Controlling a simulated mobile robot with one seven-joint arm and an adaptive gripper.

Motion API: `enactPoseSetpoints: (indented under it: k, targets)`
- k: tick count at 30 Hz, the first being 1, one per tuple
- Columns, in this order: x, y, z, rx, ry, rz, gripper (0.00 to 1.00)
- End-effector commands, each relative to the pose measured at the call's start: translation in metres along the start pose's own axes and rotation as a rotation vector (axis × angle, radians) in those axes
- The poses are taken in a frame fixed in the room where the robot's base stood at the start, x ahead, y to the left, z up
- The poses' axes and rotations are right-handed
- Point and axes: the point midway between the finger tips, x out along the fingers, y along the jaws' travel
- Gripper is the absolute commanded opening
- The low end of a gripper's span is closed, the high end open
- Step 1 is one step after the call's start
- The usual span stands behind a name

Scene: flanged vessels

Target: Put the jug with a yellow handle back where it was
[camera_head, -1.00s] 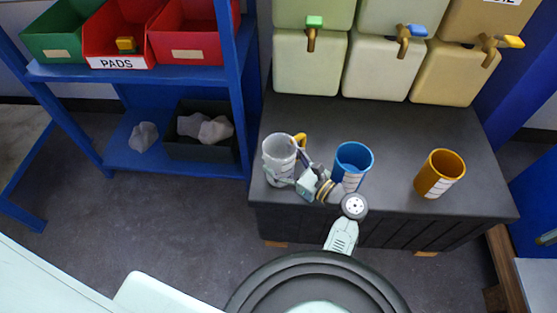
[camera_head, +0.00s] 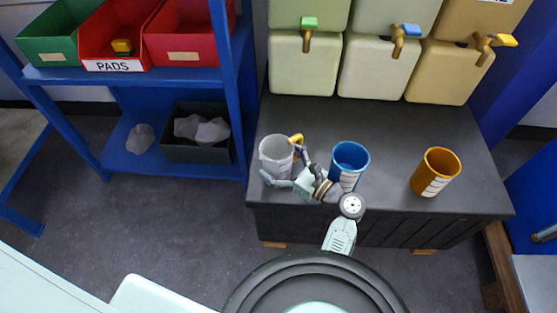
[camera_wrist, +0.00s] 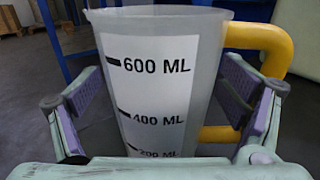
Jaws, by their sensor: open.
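The clear-grey jug with a yellow handle (camera_head: 272,155) stands upright at the front left of the dark bench top. In the wrist view the jug (camera_wrist: 150,75) fills the middle, its white label reading 600, 400 and 200 ML, with its yellow handle (camera_wrist: 270,45) on the right. My gripper (camera_head: 284,166) is open around the jug, one finger on each side. In the wrist view gaps show between the jug wall and the fingers of my gripper (camera_wrist: 165,95). The jug's base is hidden there.
A blue mug (camera_head: 349,160) stands just right of my gripper, and an orange mug (camera_head: 435,172) farther right. Tanks with green (camera_head: 308,24), blue (camera_head: 410,30) and yellow (camera_head: 500,40) taps line the back. A blue shelf (camera_head: 228,90) rises close on the left.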

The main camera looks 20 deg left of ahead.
Motion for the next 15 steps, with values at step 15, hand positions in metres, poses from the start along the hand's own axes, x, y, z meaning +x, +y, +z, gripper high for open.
enactPoseSetpoints:
  k: [15]
  targets:
    - [-0.072,-0.001,-0.001,0.0,0.0,-0.002,0.9]
